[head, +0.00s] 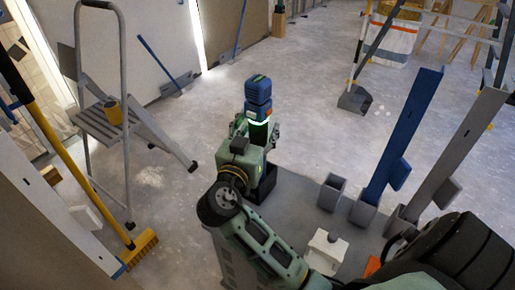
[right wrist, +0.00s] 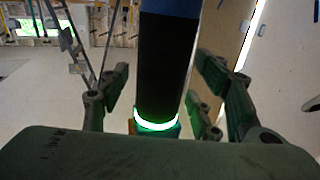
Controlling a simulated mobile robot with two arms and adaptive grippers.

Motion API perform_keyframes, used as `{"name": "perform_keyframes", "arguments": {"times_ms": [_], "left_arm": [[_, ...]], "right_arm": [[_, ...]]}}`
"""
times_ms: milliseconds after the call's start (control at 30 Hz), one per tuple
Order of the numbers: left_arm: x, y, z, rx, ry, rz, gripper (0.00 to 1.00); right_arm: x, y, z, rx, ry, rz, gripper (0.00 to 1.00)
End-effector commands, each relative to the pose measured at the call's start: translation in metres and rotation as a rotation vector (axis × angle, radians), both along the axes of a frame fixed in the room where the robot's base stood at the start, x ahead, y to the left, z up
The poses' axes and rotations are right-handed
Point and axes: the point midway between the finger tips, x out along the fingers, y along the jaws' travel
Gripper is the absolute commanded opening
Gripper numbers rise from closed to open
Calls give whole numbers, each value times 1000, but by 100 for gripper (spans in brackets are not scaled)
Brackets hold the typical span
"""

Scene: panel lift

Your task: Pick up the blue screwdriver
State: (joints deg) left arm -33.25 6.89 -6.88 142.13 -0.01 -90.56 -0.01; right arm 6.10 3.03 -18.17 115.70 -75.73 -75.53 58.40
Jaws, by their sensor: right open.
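The blue screwdriver (head: 258,92) stands upright at the far left corner of a grey tray surface, with a blue top and a dark body. In the right wrist view gaps show between the fingers (right wrist: 165,95) and the body. The screwdriver's lower part is partly hidden by my gripper. My left gripper is not in view.
A grey top (head: 295,200) carries an empty grey holder (head: 331,192). A tall blue bar (head: 403,135) and a grey bar (head: 458,150) stand in holders to the right. A stepladder (head: 122,125) and yellow broom (head: 140,245) stand left. Floor beyond is mostly clear.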

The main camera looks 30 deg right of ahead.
Motion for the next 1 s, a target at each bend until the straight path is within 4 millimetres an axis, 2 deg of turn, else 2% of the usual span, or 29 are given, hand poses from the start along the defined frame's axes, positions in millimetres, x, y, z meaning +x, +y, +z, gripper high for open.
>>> {"name": "perform_keyframes", "arguments": {"times_ms": [200, 833, 1000], "left_arm": [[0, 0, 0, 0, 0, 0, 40], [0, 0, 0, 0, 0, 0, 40], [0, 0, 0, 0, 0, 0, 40]], "right_arm": [[0, 0, 0, 0, 0, 1, 56], [0, 0, 0, 1, 1, 1, 1], [0, 0, 0, 0, 1, 0, 0]]}}
